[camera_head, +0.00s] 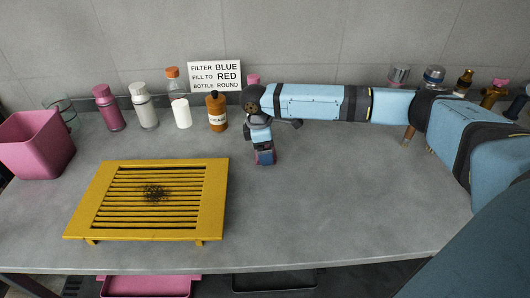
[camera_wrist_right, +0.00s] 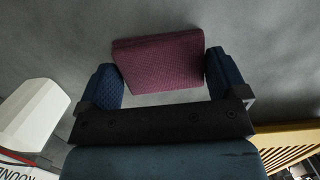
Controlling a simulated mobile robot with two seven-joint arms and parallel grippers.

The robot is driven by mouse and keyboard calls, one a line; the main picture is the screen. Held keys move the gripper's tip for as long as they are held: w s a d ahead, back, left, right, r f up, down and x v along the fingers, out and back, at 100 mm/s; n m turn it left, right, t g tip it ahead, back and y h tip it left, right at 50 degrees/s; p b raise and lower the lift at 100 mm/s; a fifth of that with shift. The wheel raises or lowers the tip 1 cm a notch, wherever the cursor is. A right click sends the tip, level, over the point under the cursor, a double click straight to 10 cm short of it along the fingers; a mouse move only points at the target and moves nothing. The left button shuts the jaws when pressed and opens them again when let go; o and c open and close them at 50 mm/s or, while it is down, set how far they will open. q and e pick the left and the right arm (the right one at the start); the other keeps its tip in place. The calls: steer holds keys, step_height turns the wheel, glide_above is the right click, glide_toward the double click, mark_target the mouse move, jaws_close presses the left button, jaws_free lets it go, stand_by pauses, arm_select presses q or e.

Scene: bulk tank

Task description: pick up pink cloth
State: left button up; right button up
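The pink cloth (camera_wrist_right: 160,62), a dark pink folded block in the right wrist view, lies on the grey worktop between the two blue finger pads of my right gripper (camera_wrist_right: 165,78). The fingers are wide apart, one on each side, and the cloth almost fills the gap. I cannot tell whether the pads touch it. In the head view my right gripper (camera_head: 265,158) points down at the worktop, right of the orange-brown bottle, and mostly hides the cloth. My left gripper is not in view.
A yellow slatted rack (camera_head: 213,208) with a dark smudge stands at the front left of the worktop (camera_head: 340,210). A pink bin (camera_head: 38,150) stands far left. Bottles, including an orange-brown one (camera_head: 217,113), line the back below a sign (camera_head: 214,76). The front right is clear.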

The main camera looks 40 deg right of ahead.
steer(key=c, duration=0.4)
steer(key=shift+o, duration=0.2)
steer(key=shift+r, duration=0.1)
step_height(320, 180, up, 20)
steer(key=p, duration=0.3)
steer(key=shift+p, duration=0.4)
